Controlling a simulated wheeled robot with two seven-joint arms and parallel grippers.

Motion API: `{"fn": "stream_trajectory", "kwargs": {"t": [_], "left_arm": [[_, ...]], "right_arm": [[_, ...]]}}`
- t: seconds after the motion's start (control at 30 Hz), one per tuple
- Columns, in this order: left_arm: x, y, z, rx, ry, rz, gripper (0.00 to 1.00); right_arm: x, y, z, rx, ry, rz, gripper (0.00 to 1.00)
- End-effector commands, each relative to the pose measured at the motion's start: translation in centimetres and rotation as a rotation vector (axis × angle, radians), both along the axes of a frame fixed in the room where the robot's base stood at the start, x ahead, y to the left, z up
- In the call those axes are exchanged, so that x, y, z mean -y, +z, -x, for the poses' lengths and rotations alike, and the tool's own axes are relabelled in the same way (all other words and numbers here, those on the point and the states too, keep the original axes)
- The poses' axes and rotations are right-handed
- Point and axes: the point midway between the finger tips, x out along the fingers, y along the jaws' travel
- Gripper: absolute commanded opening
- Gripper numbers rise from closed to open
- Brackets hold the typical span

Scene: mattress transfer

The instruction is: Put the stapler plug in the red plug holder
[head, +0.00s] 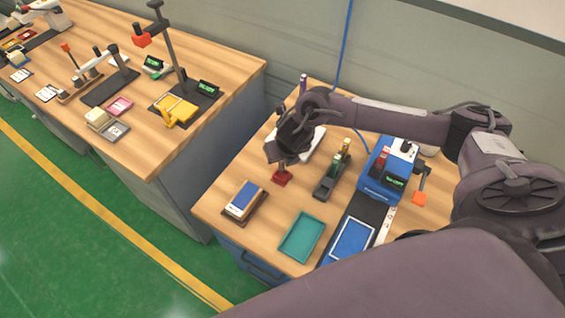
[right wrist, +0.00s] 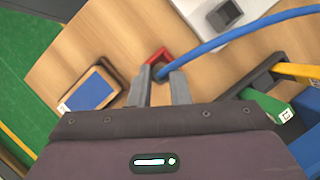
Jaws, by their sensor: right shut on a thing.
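My right gripper (head: 284,160) reaches over the right-hand table, just above the red plug holder (head: 282,178). In the right wrist view its two fingers (right wrist: 162,80) are shut on the stapler plug (right wrist: 161,73), a dark blue piece at the end of a blue cable (right wrist: 235,35). The red plug holder (right wrist: 158,55) shows as an open red bracket right around or behind the plug. I cannot tell whether the plug is inside it or above it. In the head view the gripper hides the plug. My left gripper is not in view.
Left of the holder lies a brown tray with a blue-topped block (head: 244,198). A teal tray (head: 302,237) is in front. A black stand with upright tools (head: 332,175) and a blue machine (head: 386,172) stand right. A second table (head: 150,60) is at left, beyond a gap.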

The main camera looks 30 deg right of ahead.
Motion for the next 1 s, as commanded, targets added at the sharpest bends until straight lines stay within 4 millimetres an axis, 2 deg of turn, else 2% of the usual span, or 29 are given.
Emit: {"fn": "stream_trajectory", "kwargs": {"t": [0.2, 0.3, 0.7, 0.73, 0.8, 0.87, 1.0], "left_arm": [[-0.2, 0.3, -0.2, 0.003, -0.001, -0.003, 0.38], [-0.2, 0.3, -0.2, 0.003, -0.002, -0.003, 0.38], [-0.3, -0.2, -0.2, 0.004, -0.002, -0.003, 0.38], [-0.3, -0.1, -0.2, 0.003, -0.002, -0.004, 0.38], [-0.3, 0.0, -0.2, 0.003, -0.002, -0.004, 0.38], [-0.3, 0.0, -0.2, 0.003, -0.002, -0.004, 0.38], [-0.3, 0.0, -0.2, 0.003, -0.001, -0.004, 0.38]], "right_arm": [[0.0, -3.1, 0.1, -0.004, -0.001, -0.001, 0.0], [0.0, -4.0, 0.1, -0.001, 0.0, 0.001, 0.0], [0.0, -4.7, 0.0, 0.0, 0.0, 0.0, 0.0], [0.0, -4.5, 0.0, 0.0, 0.001, 0.0, 0.21], [0.0, -4.5, 0.0, 0.0, 0.001, 0.0, 0.3], [0.0, -4.5, 0.0, 0.0, 0.001, 0.0, 0.38], [0.0, -4.5, 0.0, 0.0, 0.001, 0.0, 0.38]]}}
